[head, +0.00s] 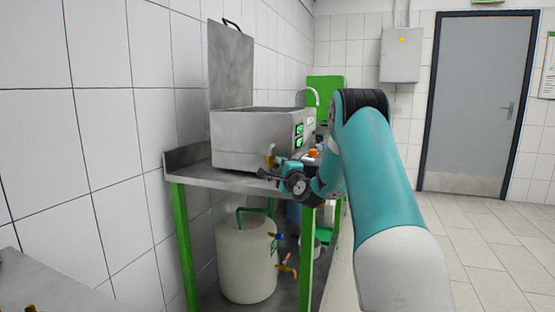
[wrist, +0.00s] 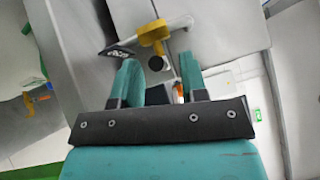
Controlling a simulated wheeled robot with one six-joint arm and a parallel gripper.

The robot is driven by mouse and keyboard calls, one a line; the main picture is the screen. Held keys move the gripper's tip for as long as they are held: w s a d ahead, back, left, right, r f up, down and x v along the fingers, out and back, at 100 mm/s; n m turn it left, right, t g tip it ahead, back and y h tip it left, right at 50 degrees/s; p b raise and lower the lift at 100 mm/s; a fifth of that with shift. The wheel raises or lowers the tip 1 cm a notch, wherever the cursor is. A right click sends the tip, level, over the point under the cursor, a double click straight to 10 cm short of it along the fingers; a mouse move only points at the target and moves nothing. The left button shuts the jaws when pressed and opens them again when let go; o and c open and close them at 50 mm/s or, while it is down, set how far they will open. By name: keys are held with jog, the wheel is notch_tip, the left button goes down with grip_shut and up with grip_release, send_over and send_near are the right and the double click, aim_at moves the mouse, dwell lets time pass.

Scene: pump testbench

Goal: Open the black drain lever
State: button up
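The black drain lever (wrist: 118,48), dark with pale markings, shows in the wrist view. It extends left from a yellow valve body (wrist: 152,34) on the metal tank. My gripper (wrist: 158,68) is open, its two teal fingers apart just below the valve. The lever lies beyond the left fingertip; I cannot tell whether they touch. In the head view, the yellow valve (head: 270,156) is at the tank's lower front, with my gripper (head: 277,172) close by. The lever is hard to tell from the gripper there.
The steel tank (head: 245,145) with raised lid (head: 230,65) stands on a green-legged bench (head: 183,235). Below are a white barrel (head: 245,262) and blue and yellow valves (head: 286,267). An orange knob (head: 313,153) is right of the tank. Floor (head: 490,250) is clear at right.

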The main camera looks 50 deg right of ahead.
jog(key=shift+x, duration=1.15)
grip_shut()
jog(key=shift+s+r+p, duration=0.1)
jog(key=shift+p, duration=0.3)
